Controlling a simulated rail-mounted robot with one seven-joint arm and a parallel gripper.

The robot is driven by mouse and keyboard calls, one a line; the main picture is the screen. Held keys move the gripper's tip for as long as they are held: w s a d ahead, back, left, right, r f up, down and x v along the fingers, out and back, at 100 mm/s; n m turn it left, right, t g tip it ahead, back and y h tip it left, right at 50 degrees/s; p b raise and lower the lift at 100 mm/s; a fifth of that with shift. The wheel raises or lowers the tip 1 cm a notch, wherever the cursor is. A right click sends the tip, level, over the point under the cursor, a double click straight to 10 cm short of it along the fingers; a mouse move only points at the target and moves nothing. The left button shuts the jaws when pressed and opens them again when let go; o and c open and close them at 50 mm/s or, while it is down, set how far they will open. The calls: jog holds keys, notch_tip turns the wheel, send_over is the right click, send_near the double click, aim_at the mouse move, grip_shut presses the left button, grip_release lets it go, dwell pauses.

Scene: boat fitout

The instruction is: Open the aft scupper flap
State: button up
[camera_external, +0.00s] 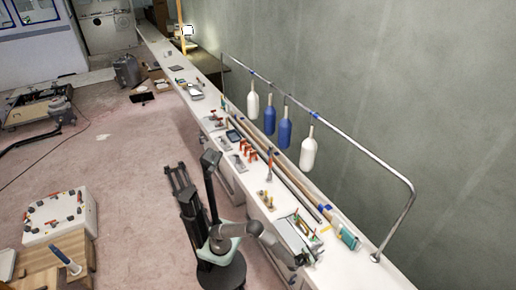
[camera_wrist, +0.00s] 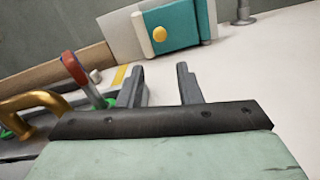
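A teal flap (camera_wrist: 182,28), which looks like the scupper flap, stands upright at the top of the wrist view. The flap looks closed. In the external view the teal flap (camera_external: 349,238) is at the near end of the long white ledge. My gripper (camera_wrist: 161,82) is open, with nothing between its two dark fingers. It points toward the flap and is apart from it. In the external view my gripper (camera_external: 304,259) is low over the ledge, left of the flap.
A gold clamp (camera_wrist: 32,104) and a red-and-blue handled tool (camera_wrist: 82,76) are close to the left of my gripper. A bent metal rail (camera_external: 409,200) with hanging white and blue fenders runs along the wall. White surface right of my fingers is clear.

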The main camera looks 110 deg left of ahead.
aim_at(339, 237)
jog(key=b+x, duration=0.1)
jog(key=x, duration=1.6)
grip_shut()
